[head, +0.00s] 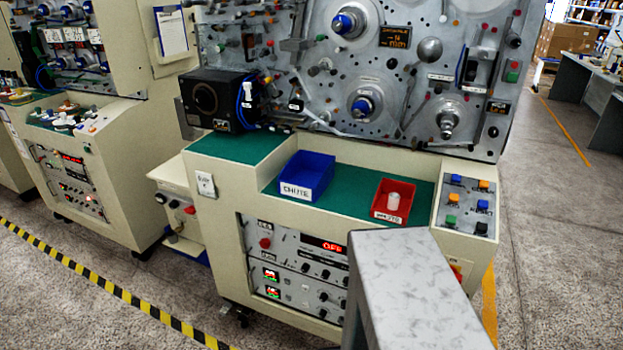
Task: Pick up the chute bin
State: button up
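The chute bin (306,176) is a blue open-topped bin with a white label reading CHUTE on its front. It stands upright on the green work surface (345,198) of the winding machine, left of the middle of that recessed shelf. Its inside looks empty from here. My gripper is not in view.
A red bin (391,201) with a white cylinder in it stands to the right on the same surface, with a clear green gap between. A black box (216,101) sits at the left. A button panel (467,206) lies at the right. The spindle panel (395,80) rises behind.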

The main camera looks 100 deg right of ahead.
aim_at(305, 177)
jog(key=k, duration=1.65)
jog(key=z, duration=0.4)
jog(key=i, duration=1)
jog(key=z, duration=0.05)
